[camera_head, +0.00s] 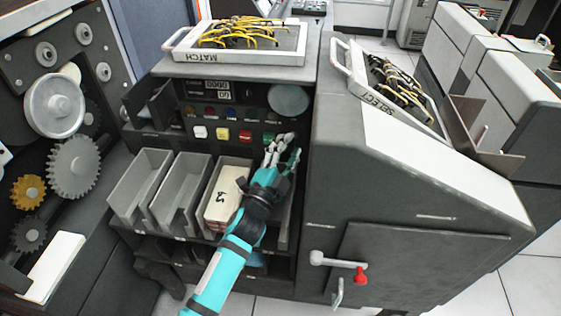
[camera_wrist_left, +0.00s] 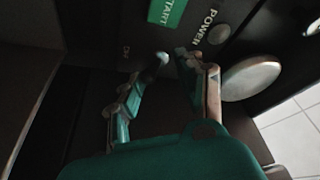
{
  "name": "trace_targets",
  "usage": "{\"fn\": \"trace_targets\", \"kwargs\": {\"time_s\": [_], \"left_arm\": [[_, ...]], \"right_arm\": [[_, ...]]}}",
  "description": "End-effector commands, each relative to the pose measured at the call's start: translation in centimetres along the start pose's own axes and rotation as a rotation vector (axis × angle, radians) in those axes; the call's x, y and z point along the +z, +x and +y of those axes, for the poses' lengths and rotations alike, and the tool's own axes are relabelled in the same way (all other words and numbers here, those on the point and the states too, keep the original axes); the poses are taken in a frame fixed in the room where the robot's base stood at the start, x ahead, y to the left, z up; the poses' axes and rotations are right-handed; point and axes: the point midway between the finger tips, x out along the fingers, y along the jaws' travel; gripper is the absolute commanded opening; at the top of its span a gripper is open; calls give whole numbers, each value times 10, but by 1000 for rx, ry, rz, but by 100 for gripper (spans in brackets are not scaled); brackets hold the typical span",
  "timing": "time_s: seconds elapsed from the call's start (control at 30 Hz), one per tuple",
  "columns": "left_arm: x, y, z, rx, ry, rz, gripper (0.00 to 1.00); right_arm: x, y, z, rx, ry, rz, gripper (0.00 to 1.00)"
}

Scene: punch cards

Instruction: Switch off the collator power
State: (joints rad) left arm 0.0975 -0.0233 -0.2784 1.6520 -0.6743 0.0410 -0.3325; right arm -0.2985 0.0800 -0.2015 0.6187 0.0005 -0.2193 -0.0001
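The collator's dark control panel (camera_head: 228,114) carries a row of white, yellow, red and green buttons, with a counter above. In the left wrist view the POWER label (camera_wrist_left: 205,26) lies beside the green START button (camera_wrist_left: 166,10), with a small grey round part (camera_wrist_left: 219,35) next to the label. I cannot tell whether that part is the switch, nor its position. My left gripper (camera_head: 282,147) is at the panel's lower right, just right of the green button. Its fingers (camera_wrist_left: 180,62) are apart with nothing visible between them. My right gripper is not in view.
Grey card bins (camera_head: 140,188) sit below the panel; one holds a card stack (camera_head: 226,192). The sloped machine side (camera_head: 335,150) rises close to the right of my gripper. A round metal part (camera_wrist_left: 250,79) is close to the right finger. Wired trays (camera_head: 290,58) lie on top.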

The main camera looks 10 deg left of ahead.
Motion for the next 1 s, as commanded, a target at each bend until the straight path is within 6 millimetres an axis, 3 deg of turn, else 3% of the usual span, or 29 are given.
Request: {"fn": "trace_targets", "kwargs": {"time_s": [0.5, 0.7, 1.0], "left_arm": [[1, -99, 1, 3, 0, -3, 37], [0, -113, 0, 1, 1, -1, 37], [1, -114, 0, 1, 1, -1, 37]], "right_arm": [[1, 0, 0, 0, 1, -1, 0], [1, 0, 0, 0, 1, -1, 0], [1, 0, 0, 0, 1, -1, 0]]}}
